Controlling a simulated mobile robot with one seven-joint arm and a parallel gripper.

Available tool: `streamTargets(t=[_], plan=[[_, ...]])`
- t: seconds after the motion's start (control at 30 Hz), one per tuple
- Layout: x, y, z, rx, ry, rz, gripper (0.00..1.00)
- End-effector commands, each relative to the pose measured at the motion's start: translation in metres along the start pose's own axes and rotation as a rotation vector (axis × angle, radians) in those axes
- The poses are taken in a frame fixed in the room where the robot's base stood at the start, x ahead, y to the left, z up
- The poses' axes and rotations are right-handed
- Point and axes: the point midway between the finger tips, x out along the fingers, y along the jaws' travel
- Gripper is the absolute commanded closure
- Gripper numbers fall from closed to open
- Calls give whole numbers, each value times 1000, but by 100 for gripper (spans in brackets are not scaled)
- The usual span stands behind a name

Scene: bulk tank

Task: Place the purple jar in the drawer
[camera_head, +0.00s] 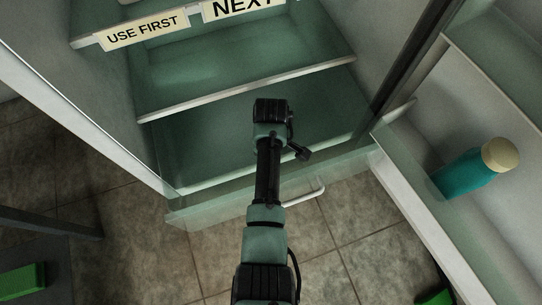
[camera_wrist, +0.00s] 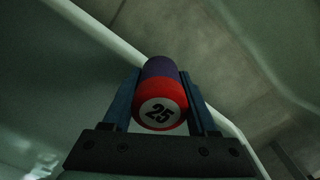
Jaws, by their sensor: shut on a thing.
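The purple jar (camera_wrist: 160,67) has a red lid marked "25" and shows between the two fingers of my gripper (camera_wrist: 161,84) in the wrist view. My gripper is shut on it. In the head view my arm reaches over the clear drawer (camera_head: 215,205) at the bottom of the fridge; my wrist hides the gripper and the jar there. The drawer has a clear front and a pale handle (camera_head: 305,193). A pale edge runs behind the jar in the wrist view. I cannot tell the jar's height over the drawer.
Glass shelves (camera_head: 240,92) with pale front edges lie above the drawer; labels read "USE FIRST" (camera_head: 142,33) and "NEXT" (camera_head: 240,6). On the right, a teal bottle with a beige cap (camera_head: 468,171) stands in the door rack (camera_head: 425,215). Green objects lie at lower left (camera_head: 22,281) and lower right.

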Motion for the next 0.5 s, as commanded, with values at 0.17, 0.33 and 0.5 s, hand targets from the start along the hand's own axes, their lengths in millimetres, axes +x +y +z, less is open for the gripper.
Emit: streamTargets(t=[0.17,0.33,0.5], plan=[[0,0,0,0,0,0,15],[0,0,0,0,0,0,12],[-2,0,0,0,0,0,12]])
